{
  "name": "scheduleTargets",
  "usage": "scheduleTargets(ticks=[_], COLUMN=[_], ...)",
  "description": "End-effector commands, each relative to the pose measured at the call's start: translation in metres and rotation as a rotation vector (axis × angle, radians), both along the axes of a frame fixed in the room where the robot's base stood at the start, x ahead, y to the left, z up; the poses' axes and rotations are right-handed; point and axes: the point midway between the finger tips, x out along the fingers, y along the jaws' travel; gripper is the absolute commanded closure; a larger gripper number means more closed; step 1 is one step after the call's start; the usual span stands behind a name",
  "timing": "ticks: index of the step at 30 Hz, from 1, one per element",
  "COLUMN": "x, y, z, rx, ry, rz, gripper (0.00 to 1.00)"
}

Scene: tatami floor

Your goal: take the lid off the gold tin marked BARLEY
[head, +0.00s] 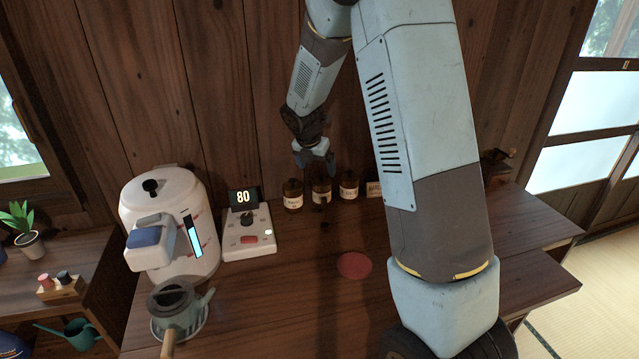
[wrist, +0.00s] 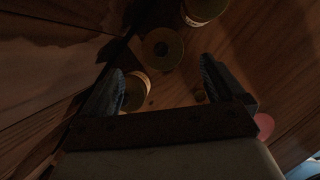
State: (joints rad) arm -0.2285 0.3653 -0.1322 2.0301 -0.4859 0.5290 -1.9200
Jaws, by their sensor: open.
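I cannot read which label says BARLEY. My gripper (head: 315,161) is open and empty, pointing down just above the middle tin. In the wrist view its two fingers (wrist: 162,82) are spread wide. A round tin top (wrist: 162,48) shows between and beyond them. Another tin (wrist: 137,90) is beside the left finger, and a third (wrist: 204,10) is at the top edge.
A white water boiler (head: 150,198) and a control box reading 80 (head: 247,240) stand left of the tins.

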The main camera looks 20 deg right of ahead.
Motion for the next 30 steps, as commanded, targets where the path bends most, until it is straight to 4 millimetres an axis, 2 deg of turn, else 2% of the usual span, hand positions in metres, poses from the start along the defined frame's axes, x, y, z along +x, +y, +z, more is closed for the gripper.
scheduleTargets(ticks=[5, 15, 25, 30], x=[0.002, 0.012, 0.014, 0.014], y=[-0.003, -0.014, -0.016, -0.015], z=[-0.009, -0.047, -0.051, -0.051], rx=[-0.001, -0.001, 0.000, 0.000], ry=[0.003, 0.001, 0.000, 0.000], rz=[-0.001, 0.000, 0.000, 0.000], gripper=[0.04, 0.04, 0.04, 0.21])
